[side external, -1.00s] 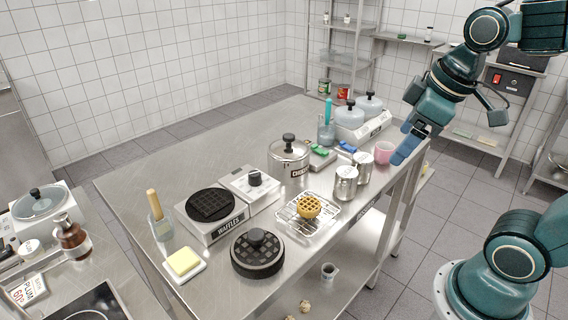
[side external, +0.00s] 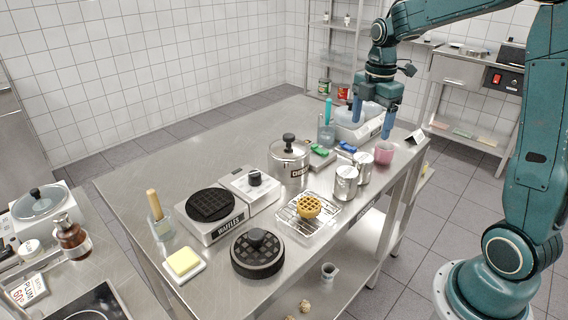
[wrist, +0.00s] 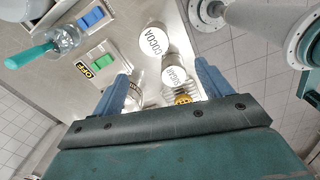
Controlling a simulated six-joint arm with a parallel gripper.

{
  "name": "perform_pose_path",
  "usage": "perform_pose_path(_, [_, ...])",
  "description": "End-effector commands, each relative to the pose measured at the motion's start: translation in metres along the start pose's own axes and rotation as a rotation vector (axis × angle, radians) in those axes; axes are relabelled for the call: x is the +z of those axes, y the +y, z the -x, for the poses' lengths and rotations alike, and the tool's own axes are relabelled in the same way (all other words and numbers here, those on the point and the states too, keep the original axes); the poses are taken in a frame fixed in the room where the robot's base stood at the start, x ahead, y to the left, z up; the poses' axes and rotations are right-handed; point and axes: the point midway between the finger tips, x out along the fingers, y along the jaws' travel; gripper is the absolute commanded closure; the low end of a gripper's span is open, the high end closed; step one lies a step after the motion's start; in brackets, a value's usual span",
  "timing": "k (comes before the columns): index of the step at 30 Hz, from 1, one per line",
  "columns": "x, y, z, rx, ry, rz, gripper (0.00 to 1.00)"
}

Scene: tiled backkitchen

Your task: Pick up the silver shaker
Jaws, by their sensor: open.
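Two silver shakers stand upright side by side near the table's right edge. The front silver shaker (side external: 346,183) is close to the wire rack, and the rear silver shaker (side external: 364,167) is just behind it. The wrist view shows their round white tops, one marked COCOA (wrist: 154,41) and one marked SUGAR (wrist: 174,75). My gripper (side external: 373,126) points down above the back right part of the table, higher than the shakers and apart from them. Its fingers (wrist: 160,84) are spread with nothing between them. The SUGAR top appears between the fingers in the wrist view.
A pink cup (side external: 384,153) stands behind the shakers, near a small card (side external: 416,137). A lidded pot (side external: 289,165) is to their left. A wire rack (side external: 288,225) with a waffle (side external: 308,207) lies in front. A glass jar with a turquoise-handled tool (side external: 327,128) stands behind.

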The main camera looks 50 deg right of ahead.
Motion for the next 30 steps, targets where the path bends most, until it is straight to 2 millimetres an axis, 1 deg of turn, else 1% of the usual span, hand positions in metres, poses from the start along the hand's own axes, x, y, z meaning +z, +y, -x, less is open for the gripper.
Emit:
perform_pose_path(1, [0.005,0.004,-0.005,-0.012,0.002,0.026,0.22])
perform_pose_path(3, [0.010,0.007,-0.010,-0.022,0.005,0.059,0.22])
perform_pose_path(6, [0.013,0.010,-0.013,-0.030,0.007,0.088,0.22])
perform_pose_path(13, [0.014,0.011,-0.015,-0.031,0.007,0.096,0.22])
perform_pose_path(17, [0.014,0.010,-0.021,-0.032,0.007,0.095,0.22])
perform_pose_path(20, [0.013,0.010,-0.031,-0.033,0.008,0.095,0.22])
perform_pose_path(30, [0.013,0.008,-0.081,-0.034,0.008,0.095,0.22])
